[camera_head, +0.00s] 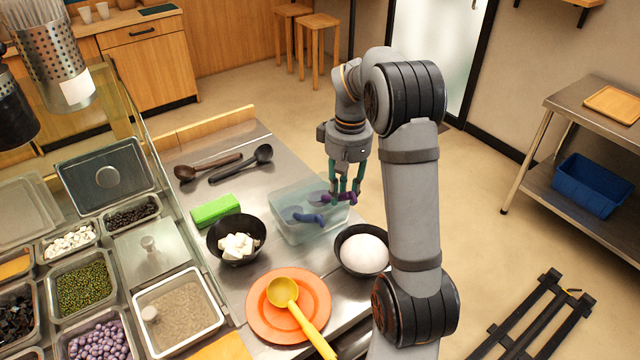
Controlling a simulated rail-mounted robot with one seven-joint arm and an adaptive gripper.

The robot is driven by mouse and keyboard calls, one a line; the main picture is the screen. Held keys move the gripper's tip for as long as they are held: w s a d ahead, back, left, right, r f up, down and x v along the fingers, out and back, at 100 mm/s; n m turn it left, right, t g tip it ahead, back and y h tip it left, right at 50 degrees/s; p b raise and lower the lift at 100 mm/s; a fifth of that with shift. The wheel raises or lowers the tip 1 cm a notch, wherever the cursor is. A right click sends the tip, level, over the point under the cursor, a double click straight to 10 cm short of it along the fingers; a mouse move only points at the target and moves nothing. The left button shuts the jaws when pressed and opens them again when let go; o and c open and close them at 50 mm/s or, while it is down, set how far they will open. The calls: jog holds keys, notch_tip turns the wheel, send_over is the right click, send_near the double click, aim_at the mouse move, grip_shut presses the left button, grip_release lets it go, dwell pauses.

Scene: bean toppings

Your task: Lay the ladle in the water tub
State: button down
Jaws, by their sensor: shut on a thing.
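The water tub (284,232) is a clear, pale-blue container in the middle of the counter. My gripper (346,192) points down over its right side, with its teal fingers shut on a dark purple ladle (325,198). The purple ladle lies at or just above the tub's right part; I cannot tell whether it touches the tub. A blue-violet ladle (308,218) shows in the tub. A yellow ladle (298,312) rests across an orange plate (262,330) in front.
A black bowl of white cubes (238,246) and a bowl with a white mound (364,252) stand close to the tub. A green block (215,209), a brown spoon (205,168) and a black spoon (240,165) lie left. Topping pans (152,299) fill the far left.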

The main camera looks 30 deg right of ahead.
jog(key=c, duration=1.3)
grip_release()
notch_tip(320, 180, up, 12)
jog(key=shift+d, duration=0.15)
